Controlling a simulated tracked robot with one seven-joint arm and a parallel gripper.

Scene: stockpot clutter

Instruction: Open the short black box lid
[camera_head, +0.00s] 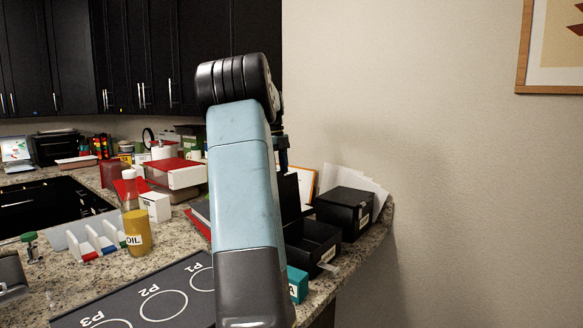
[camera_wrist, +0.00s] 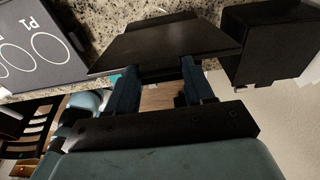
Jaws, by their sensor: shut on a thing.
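The short black box (camera_head: 322,248) stands open on the right end of the counter, with its inside showing in the head view. Its black lid (camera_head: 290,193) stands raised at the box's left side, partly hidden behind my arm. In the wrist view a dark panel (camera_wrist: 165,42), which looks like this lid, lies just beyond my fingers. My gripper (camera_wrist: 160,82) has its two dark blue fingers either side of a narrow dark part at the panel's near edge and is shut on it. In the head view my arm hides most of the gripper.
A taller closed black box (camera_head: 343,212) stands right behind the short one, near the wall. A teal box (camera_head: 297,284) is in front. A mat with circles (camera_head: 150,300), an oil bottle (camera_head: 136,230) and a white rack (camera_head: 95,240) lie left. The counter's right edge is close.

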